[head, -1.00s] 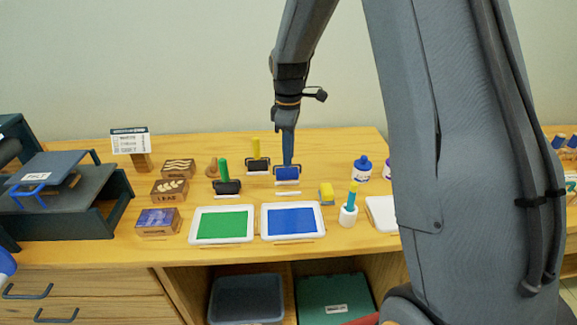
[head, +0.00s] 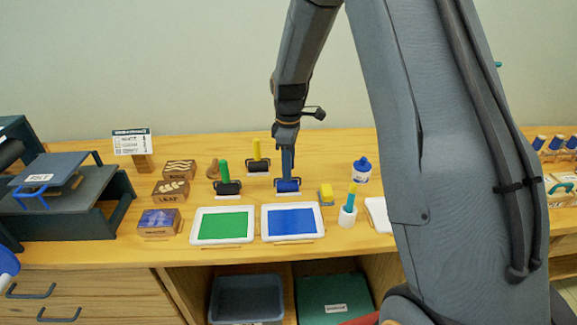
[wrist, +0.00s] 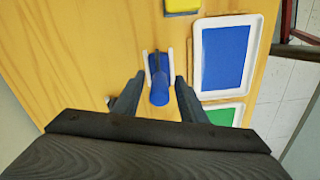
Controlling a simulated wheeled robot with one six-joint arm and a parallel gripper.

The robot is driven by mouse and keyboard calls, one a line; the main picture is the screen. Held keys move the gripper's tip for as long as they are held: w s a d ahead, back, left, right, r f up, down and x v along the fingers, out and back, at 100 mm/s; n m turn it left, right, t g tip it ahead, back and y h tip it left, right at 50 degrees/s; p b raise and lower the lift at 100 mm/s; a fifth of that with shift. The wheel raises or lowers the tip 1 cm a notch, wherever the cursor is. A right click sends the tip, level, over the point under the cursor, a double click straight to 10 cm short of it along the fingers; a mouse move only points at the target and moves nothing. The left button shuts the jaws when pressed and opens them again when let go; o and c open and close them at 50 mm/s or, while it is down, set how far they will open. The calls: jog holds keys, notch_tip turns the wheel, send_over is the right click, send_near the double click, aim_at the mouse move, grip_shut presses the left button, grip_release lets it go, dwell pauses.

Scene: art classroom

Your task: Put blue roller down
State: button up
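The blue roller (head: 288,184) stands upright on a small white stand (head: 289,194) behind the blue ink tray (head: 292,222). Its blue handle (wrist: 159,92) points up toward the wrist camera, between the white sides of the stand (wrist: 146,68). My gripper (wrist: 156,98) is open around the handle, with a gap on each side. In the head view my gripper (head: 287,150) is right above the roller, and its fingers partly overlap the handle.
A green roller (head: 224,170) and a yellow roller (head: 257,151) stand to the left. A green tray (head: 223,224), a yellow sponge (head: 326,193), a brush cup (head: 348,213) and a blue-lidded jar (head: 361,172) are near. Wooden blocks (head: 171,190) lie further left.

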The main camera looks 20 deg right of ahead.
notch_tip(320, 180, up, 11)
jog(key=b, duration=0.2)
jog(key=shift+b, duration=0.35)
jog(key=shift+r, duration=0.4)
jog(key=shift+s+r, duration=0.1)
jog(key=s+f+m, duration=0.4)
jog(key=s+m, duration=0.2)
jog(key=s, duration=0.6)
jog(key=s+f+m, duration=0.4)
jog(key=s+m, duration=0.2)
jog(key=s, duration=0.6)
jog(key=shift+s+f+m+t, duration=0.25)
jog(key=shift+s+m+t, duration=0.05)
jog(key=shift+s+m, duration=0.1)
jog(key=shift+a, duration=0.1)
jog(key=shift+c, duration=0.9)
